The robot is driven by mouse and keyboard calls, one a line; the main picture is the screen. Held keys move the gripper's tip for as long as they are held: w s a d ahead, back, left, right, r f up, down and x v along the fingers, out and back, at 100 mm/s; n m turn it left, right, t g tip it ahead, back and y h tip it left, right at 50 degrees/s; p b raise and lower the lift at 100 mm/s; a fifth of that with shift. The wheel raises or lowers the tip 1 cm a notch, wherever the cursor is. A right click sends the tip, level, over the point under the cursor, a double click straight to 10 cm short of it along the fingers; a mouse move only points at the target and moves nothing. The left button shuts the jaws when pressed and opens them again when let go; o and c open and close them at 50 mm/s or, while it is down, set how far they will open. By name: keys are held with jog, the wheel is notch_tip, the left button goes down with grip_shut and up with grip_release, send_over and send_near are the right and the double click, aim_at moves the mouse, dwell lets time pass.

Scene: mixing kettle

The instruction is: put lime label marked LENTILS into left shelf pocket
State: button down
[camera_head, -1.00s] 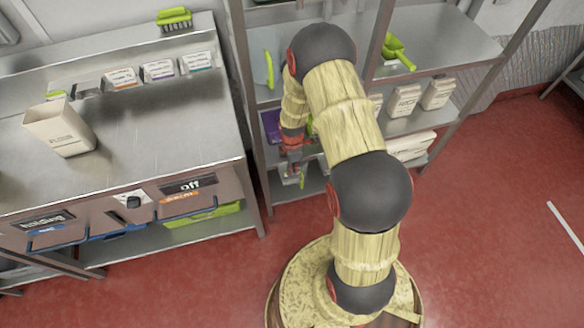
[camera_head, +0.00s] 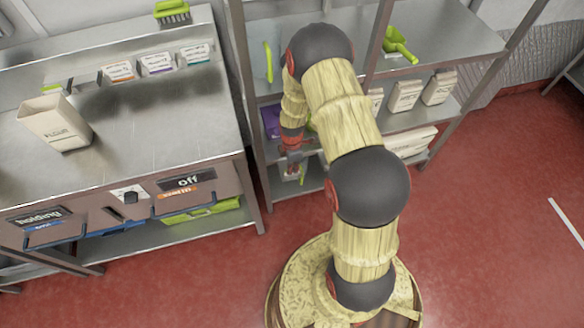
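My gripper (camera_head: 292,163) reaches down into the lower left bay of the metal shelf rack (camera_head: 243,95). It is small in the picture, and I cannot tell whether its fingers are open or shut. A small lime patch (camera_head: 302,175) shows just below and right of the gripper, beside a pale item. It may be the lime label, but no LENTILS lettering can be read. I cannot tell whether it touches the fingers. The left shelf pocket cannot be made out clearly, as my arm covers much of that bay.
A steel counter (camera_head: 150,120) at left carries a FLOUR bag (camera_head: 56,122), small labelled boxes (camera_head: 157,64) and a lime brush (camera_head: 171,12). A lime scoop (camera_head: 398,46) and white bags (camera_head: 405,95) stand on the rack's right shelves. Red floor lies open at right.

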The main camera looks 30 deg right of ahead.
jog(key=shift+f, duration=0.2)
jog(key=shift+f+b, duration=0.8)
jog(key=shift+f, duration=0.25)
jog(key=shift+f, duration=0.2)
dwell(0.3)
jog(key=c, duration=2.5)
grip_release()
jog(key=o, duration=0.5)
jog(key=shift+o, duration=1.4)
jog(key=shift+o, duration=1.3)
